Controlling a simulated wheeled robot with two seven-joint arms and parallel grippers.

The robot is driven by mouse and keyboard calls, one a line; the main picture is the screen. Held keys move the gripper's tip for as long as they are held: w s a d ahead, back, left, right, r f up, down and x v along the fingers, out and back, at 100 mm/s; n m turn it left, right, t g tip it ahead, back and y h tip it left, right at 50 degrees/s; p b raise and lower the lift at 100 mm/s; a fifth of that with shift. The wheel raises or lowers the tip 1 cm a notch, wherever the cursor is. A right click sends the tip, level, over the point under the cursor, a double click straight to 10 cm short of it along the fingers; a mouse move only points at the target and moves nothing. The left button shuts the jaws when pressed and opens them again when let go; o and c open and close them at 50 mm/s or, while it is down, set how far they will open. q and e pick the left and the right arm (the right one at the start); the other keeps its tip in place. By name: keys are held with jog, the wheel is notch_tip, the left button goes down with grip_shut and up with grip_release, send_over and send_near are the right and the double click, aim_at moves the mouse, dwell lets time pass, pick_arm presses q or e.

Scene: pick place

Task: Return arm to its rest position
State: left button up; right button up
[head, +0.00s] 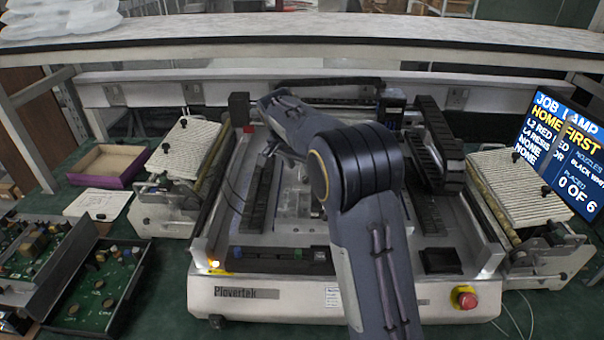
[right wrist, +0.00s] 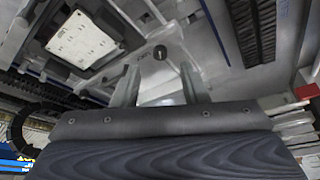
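My right arm (head: 370,240) comes in from the bottom of the head view, bends at a dark joint and reaches over the middle of the white Plovertek machine (head: 270,297). Its far end is over the machine's bed, and the gripper itself is mostly hidden by the arm there. In the right wrist view my right gripper (right wrist: 160,88) has its two fingers apart. A pale surface shows behind and between them; I see nothing clasped. My left arm and gripper are not in view.
Ribbed feeder banks (head: 184,147) stand left and right (head: 518,185) of the machine. A red stop button (head: 465,298) is at its front right. A screen (head: 562,145) stands far right; an open box (head: 107,165) and green-board trays (head: 97,285) lie left. A shelf (head: 300,42) spans the back.

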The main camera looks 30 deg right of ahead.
jog(key=shift+v, duration=1.2)
jog(key=shift+s, duration=0.1)
